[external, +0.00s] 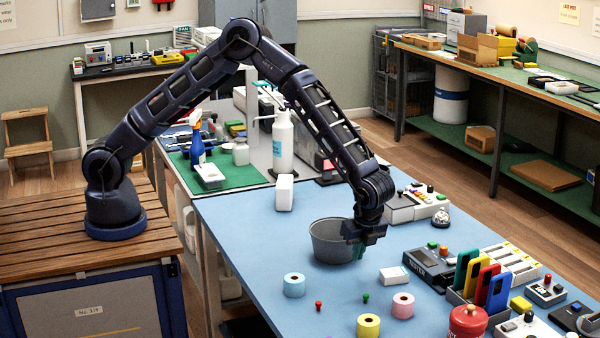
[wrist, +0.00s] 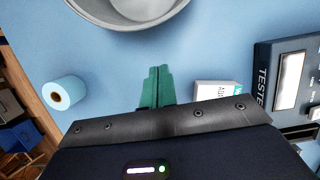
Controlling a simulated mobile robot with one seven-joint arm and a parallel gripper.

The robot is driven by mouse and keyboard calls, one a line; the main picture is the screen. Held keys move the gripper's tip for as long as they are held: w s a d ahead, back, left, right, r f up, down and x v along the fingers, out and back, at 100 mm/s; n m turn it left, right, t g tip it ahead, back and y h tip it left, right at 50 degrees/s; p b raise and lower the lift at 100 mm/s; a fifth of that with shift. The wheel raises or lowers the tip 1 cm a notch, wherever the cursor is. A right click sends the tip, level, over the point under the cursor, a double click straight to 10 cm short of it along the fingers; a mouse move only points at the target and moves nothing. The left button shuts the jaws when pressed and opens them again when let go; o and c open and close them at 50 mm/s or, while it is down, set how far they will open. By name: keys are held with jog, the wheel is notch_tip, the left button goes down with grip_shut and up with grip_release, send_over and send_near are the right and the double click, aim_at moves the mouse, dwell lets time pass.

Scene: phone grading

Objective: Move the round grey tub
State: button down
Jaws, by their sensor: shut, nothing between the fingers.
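The round grey tub (external: 328,243) stands upright on the blue table top (external: 250,222). It is open at the top, and I see no contents in it. In the wrist view the tub (wrist: 84,8) is at the top edge and partly cut off. My gripper (external: 362,248) is at the tub's right side in the external view and hides part of its rim. In the wrist view the green fingers of my gripper (wrist: 158,72) are together with nothing between them. A gap of blue table shows between the fingertips and the tub.
A blue tape roll (external: 294,285), a yellow roll (external: 368,326) and a pink roll (external: 403,306) lie in front. A small white box (external: 394,276) and the dark tester (external: 428,268) are to the right. A white box (external: 284,193) stands behind. The table left of the tub is clear.

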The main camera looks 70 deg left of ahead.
jog(key=shift+x, duration=0.9)
jog(key=a, duration=0.3)
jog(key=shift+a+r, duration=0.1)
jog(key=shift+a, duration=0.4)
jog(key=a, duration=2)
jog(key=shift+a, duration=0.2)
